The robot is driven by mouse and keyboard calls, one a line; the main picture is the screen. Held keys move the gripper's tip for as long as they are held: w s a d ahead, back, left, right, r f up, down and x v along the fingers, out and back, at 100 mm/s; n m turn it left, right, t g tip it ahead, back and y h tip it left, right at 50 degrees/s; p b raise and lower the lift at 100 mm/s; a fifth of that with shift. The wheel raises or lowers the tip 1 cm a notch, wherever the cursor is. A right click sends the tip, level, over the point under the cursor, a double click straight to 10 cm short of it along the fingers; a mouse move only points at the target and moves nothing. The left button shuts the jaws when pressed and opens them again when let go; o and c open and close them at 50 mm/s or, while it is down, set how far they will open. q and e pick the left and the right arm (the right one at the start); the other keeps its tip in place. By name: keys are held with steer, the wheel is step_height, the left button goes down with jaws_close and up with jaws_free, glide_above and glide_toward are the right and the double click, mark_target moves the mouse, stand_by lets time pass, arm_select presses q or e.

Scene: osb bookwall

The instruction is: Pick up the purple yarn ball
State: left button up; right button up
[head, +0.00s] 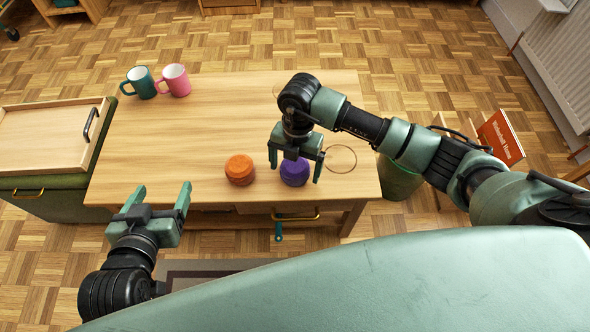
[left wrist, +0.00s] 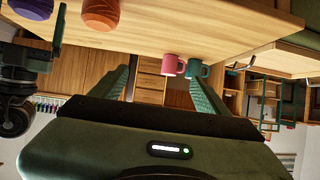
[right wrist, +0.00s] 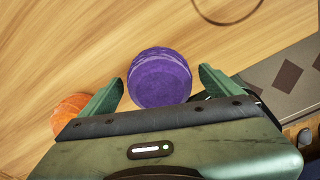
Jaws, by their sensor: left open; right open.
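The purple yarn ball (head: 294,171) sits on the wooden table near its front edge. My right gripper (head: 296,172) is open above it, with one finger on either side in the head view. In the right wrist view the purple yarn ball (right wrist: 160,78) shows between and just beyond the open fingertips (right wrist: 160,85); I cannot tell whether they touch it. It also shows at the top left of the left wrist view (left wrist: 31,8). My left gripper (head: 160,195) is open and empty, in front of the table's left part.
An orange yarn ball (head: 240,169) sits close to the left of the purple one. A teal mug (head: 141,83) and a pink mug (head: 175,80) stand at the back left. A wooden tray (head: 50,160) lies left of the table (head: 200,125). The table's middle is clear.

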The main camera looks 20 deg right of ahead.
steer(key=c, duration=1.4)
steer(key=shift+c, duration=0.2)
